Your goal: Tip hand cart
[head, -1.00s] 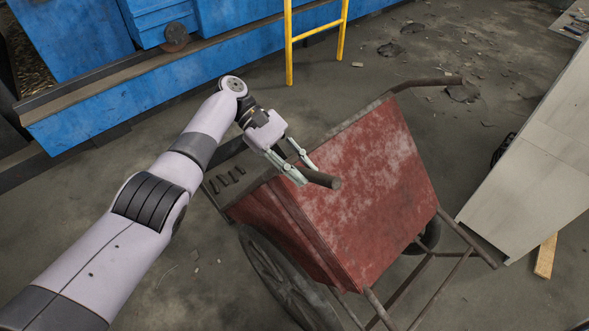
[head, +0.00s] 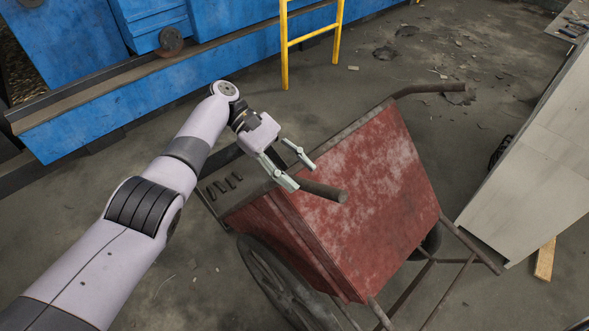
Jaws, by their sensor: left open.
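The red, worn hand cart (head: 375,200) stands tilted in the middle right of the head view, with a dark wheel (head: 275,280) at its lower left. Its near handle (head: 325,191) is a short dark bar ending over the red panel. Its far handle (head: 430,88) curves out to the upper right. My left gripper (head: 300,168) is open at the near handle, its fingers spread near the bar. I cannot tell whether a finger touches the bar. My right gripper is not in view.
A blue machine (head: 120,100) fills the upper left. A yellow ladder-like frame (head: 310,38) stands behind the cart. A pale cabinet (head: 530,160) is close on the right, with a wooden piece (head: 545,258) on the floor below it. Open floor lies beyond the cart.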

